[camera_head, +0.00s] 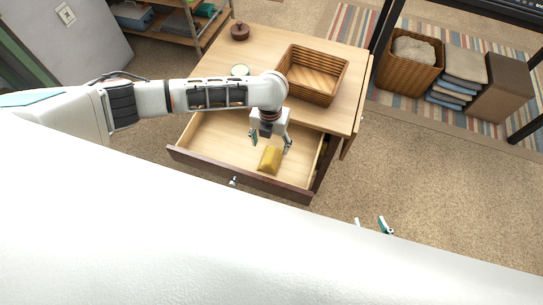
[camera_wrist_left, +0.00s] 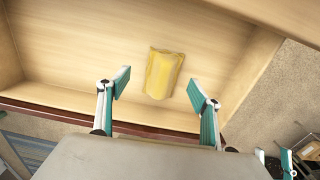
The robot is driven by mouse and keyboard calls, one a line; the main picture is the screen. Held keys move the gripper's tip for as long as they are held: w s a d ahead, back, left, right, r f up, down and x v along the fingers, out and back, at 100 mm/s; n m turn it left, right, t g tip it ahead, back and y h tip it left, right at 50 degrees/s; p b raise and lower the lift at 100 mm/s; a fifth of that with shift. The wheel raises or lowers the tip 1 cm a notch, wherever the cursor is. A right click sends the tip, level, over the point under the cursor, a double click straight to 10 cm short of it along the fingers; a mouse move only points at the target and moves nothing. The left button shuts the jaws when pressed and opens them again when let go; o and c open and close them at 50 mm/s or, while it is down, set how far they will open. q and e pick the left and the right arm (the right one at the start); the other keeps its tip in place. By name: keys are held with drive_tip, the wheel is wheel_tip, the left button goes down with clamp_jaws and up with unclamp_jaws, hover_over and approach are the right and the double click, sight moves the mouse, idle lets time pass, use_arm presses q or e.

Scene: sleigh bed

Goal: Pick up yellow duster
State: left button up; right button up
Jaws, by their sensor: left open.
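The yellow duster (camera_head: 269,159) lies on the floor of the open wooden drawer (camera_head: 216,137), toward its right part. It also shows in the left wrist view (camera_wrist_left: 163,73), ahead of the fingertips and between their lines. My left gripper (camera_head: 271,142) is open and empty, above the drawer and close to the duster; it does not visibly touch it. Its two teal-padded fingers show apart in the left wrist view (camera_wrist_left: 160,88). My right gripper (camera_head: 372,225) shows only its two fingertips, apart, past my white body, with nothing visible between them.
The drawer front (camera_head: 240,176) and side walls surround the duster. On the nightstand top stand a wicker basket (camera_head: 341,85), a dark round pot (camera_head: 240,31) and a small round item (camera_head: 240,70). A fuller basket (camera_head: 390,76) stands beyond.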

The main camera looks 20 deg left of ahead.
sight(272, 151)
use_arm(q)
drive_tip(key=f, duration=0.1)
drive_tip(key=f+b, duration=0.1)
drive_tip(key=f, duration=0.2)
drive_tip(key=shift+s+d+f, duration=0.15)
drive_tip(key=shift+d+f, duration=0.1)
drive_tip(key=shift+d, duration=0.15)
drive_tip(key=shift+f, duration=0.3)
drive_tip(key=shift+r, duration=0.1)
drive_tip(key=shift+c, duration=1.2)
drive_tip(key=c, duration=0.9)
use_arm(e)
drive_tip(key=shift+w+d, duration=0.2)
drive_tip(key=shift+w, duration=0.5)
use_arm(q)
drive_tip(key=shift+r, duration=0.1)
use_arm(e)
drive_tip(key=shift+s+f, duration=0.1)
